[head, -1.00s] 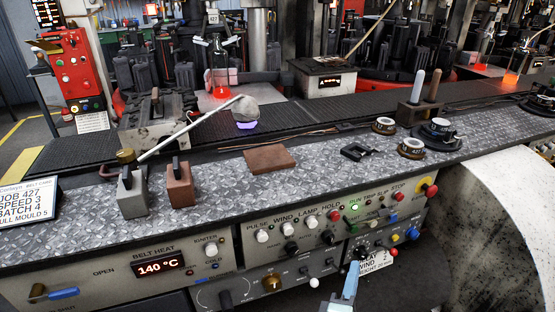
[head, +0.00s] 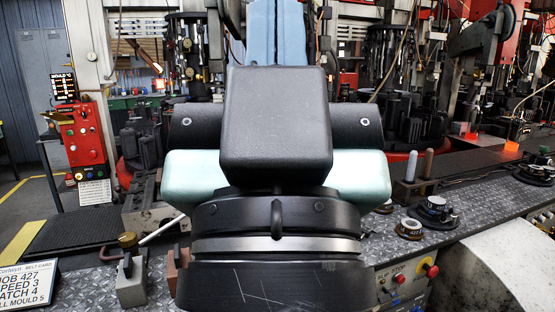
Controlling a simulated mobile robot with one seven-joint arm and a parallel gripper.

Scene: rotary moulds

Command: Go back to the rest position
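My own arm (head: 275,118) fills the middle of the head view, close to the camera. A black block, pale teal housings and a dark banded joint show, with a light blue link rising above. No fingertips show, so I cannot see my gripper or whether it holds anything. The arm hides the middle of the bench and most of the control panel.
The patterned bench top (head: 455,222) runs across the view. On the left are a grey block (head: 131,283), a job card (head: 27,284) and a red control box (head: 84,145).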

